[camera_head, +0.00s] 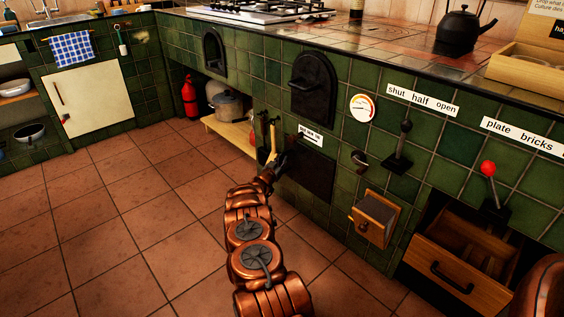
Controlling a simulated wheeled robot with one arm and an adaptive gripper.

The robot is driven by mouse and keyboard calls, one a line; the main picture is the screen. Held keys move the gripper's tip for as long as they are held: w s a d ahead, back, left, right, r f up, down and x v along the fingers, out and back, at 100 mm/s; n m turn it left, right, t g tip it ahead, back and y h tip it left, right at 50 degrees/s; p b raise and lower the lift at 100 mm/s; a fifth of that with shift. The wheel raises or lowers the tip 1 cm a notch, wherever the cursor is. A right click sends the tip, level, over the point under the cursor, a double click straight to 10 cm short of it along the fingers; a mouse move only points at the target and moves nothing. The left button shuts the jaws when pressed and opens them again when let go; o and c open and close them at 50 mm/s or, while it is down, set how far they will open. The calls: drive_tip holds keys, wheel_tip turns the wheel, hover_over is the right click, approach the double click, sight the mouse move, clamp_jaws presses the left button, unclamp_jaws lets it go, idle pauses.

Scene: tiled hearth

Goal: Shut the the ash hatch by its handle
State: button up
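A dark square hatch (308,178) sits low in the green tiled wall, under a small white label (311,136) too small to read. It looks like the ash hatch. I cannot tell how far open it stands, and its handle is not clear behind my gripper. My copper arm reaches forward from the bottom of the view. My gripper (279,161) is at the left edge of this hatch. It is small and dark against the dark panel, so its fingers and any contact with a handle cannot be made out.
A black arched door (313,84) is above. A dark hook-like fitting (360,160), a small wooden box (375,218) and an open drawer (460,270) jut out at right. Tools (265,135) and a pot on a low shelf (229,134) are left. The floor at left is clear.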

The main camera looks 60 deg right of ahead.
drive_tip(key=o, duration=0.3)
drive_tip(key=shift+s+d, duration=0.2)
drive_tip(key=shift+s, duration=0.15)
drive_tip(key=shift+o, duration=0.8)
drive_tip(key=shift+w+a, duration=0.15)
drive_tip(key=shift+w, duration=0.05)
drive_tip(key=shift+a, duration=0.15)
drive_tip(key=shift+a, duration=0.85)
drive_tip(key=s+a, duration=0.1)
drive_tip(key=a, duration=0.9)
drive_tip(key=shift+s, duration=0.3)
